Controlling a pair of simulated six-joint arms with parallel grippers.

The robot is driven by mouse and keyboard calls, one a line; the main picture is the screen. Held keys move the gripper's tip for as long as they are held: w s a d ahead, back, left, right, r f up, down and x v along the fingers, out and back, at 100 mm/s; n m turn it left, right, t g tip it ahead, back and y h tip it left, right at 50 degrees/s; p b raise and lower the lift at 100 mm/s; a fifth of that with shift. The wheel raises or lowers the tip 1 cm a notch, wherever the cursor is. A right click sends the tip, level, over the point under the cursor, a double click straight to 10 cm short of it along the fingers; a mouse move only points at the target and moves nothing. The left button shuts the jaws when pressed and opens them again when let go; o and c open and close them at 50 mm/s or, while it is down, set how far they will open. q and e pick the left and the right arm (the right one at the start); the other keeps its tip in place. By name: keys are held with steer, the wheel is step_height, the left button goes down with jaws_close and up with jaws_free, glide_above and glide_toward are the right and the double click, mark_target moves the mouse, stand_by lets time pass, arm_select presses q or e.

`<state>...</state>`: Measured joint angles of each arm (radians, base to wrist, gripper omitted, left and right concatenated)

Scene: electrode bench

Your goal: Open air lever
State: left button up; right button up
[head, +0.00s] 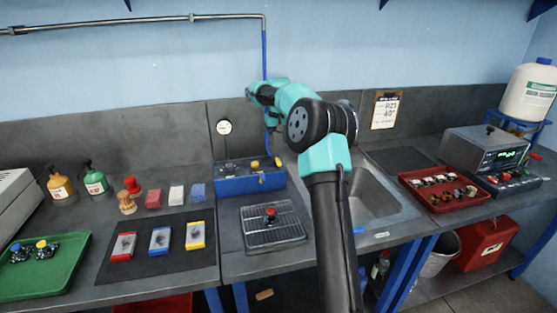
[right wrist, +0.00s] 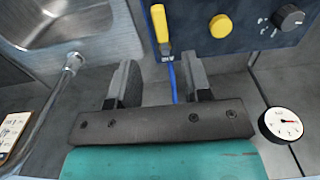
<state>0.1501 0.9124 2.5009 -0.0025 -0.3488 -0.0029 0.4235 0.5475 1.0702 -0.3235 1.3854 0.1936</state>
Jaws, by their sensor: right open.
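The air lever is a yellow handle on the blue control box (head: 235,186). In the head view the lever (head: 277,162) is small at the box's right end. In the right wrist view the lever (right wrist: 160,25) lies lengthwise on the dark blue panel, next to a round yellow button (right wrist: 221,26) and a black knob (right wrist: 289,18). My right gripper (right wrist: 161,64) is open and empty. Its fingers point toward the panel, with the lever beyond the tips and apart from them. In the head view this gripper (head: 252,92) is above and behind the box. My left gripper is not in view.
A blue hose (head: 265,55) drops from the wall pipe; it passes between the fingers in the right wrist view.

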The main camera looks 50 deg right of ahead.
mark_target(279, 161)
step_height(279, 161, down, 9)
steer(key=shift+r, duration=0.1)
stand_by(0.3)
jaws_close()
stand_by(0.4)
